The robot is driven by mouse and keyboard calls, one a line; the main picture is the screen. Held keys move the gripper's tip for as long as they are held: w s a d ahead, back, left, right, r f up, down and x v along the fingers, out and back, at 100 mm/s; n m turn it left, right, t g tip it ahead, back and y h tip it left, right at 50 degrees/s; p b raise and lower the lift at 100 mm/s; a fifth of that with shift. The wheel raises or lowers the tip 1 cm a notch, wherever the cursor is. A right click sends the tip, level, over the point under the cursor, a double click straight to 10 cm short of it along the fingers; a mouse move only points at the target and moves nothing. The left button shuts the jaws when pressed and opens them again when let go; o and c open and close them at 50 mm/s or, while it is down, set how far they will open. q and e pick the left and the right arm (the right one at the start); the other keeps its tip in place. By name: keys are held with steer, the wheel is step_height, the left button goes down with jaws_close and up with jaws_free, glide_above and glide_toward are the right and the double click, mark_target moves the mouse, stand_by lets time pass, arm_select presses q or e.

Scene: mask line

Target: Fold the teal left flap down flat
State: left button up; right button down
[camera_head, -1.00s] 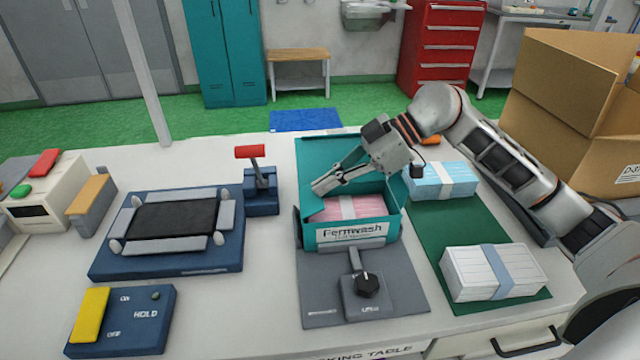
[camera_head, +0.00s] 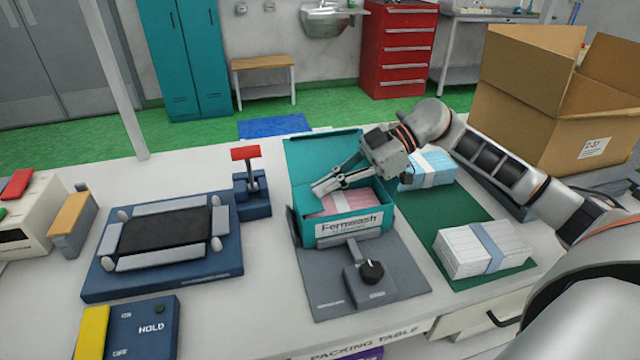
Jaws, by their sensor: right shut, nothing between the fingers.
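The open teal carton (camera_head: 347,229) labelled Fernwash stands on a grey fixture, its large lid (camera_head: 318,150) raised at the back. Banded pink masks (camera_head: 345,201) lie inside. My right gripper (camera_head: 318,189) reaches in from the right, shut and empty, with its tips at the carton's left side. The teal left flap (camera_head: 302,208) shows as a narrow strip by the tips. The gripper partly hides it, and I cannot tell its exact angle or whether the fingers touch it. My left gripper is out of view.
A clamp with a black knob (camera_head: 371,271) sits in front of the carton. A green mat (camera_head: 420,205) at right holds blue (camera_head: 432,168) and white (camera_head: 483,250) banded packs. A navy frame fixture (camera_head: 165,238) and red-handled lever (camera_head: 245,154) stand left.

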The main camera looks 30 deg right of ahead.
steer(key=shift+d+f+p, duration=0.15)
steer(key=shift+p, duration=0.15)
steer(key=shift+f, duration=0.25)
steer(key=shift+s+f, duration=0.1)
steer(key=shift+f, duration=0.1)
steer(key=shift+r, duration=0.1)
steer(key=shift+r+p, duration=0.85)
steer(key=shift+r, duration=0.05)
